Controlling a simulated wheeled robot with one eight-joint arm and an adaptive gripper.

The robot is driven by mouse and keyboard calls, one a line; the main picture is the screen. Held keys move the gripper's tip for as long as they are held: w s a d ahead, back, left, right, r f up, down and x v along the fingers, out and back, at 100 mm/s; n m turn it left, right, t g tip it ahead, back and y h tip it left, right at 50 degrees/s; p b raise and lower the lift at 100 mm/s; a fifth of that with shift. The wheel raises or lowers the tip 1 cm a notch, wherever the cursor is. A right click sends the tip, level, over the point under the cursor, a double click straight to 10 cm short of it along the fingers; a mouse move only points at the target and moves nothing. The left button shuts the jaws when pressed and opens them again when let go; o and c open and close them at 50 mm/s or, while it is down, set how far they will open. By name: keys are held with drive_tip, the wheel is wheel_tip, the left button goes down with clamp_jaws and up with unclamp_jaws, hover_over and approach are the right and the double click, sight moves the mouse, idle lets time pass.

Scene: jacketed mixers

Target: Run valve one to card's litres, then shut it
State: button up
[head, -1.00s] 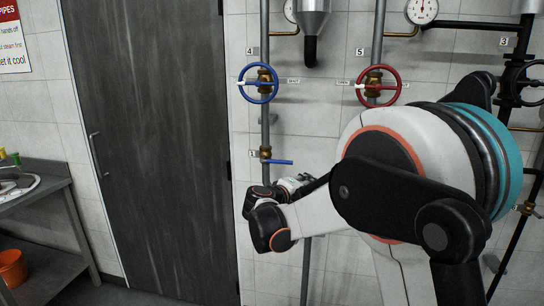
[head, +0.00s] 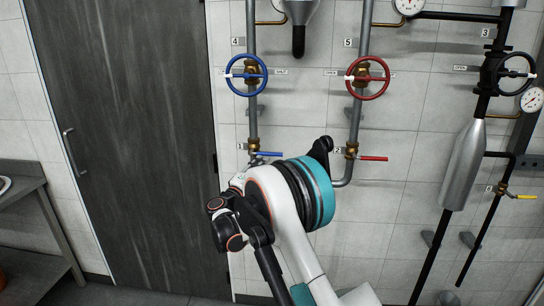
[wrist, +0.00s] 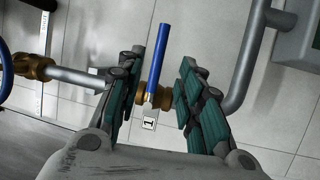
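Valve one's blue lever (head: 268,154) sticks out level to the right from its brass body on the pipe, beside a plate marked 1 (head: 241,146). In the wrist view the blue lever (wrist: 157,60) runs up from the brass body (wrist: 158,96), with the 1 tag (wrist: 149,124) below it. My gripper (wrist: 165,78) is open, its two green-padded fingers on either side of the lever in the picture, with gaps on both sides. I cannot tell how deep the lever lies between them. In the head view my arm hides the fingertips. No card with litres is in view.
Valve two's red lever (head: 374,158) is to the right and a yellow lever (head: 525,197) is farther right. Above are a blue handwheel (head: 246,75), a red handwheel (head: 367,78) and a black handwheel (head: 516,73). A dark door (head: 125,150) stands left.

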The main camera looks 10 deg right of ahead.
sight(273, 154)
drive_tip(key=b+x, duration=0.1)
drive_tip(key=x, duration=0.8)
drive_tip(key=shift+w+d, duration=0.1)
clamp_jaws()
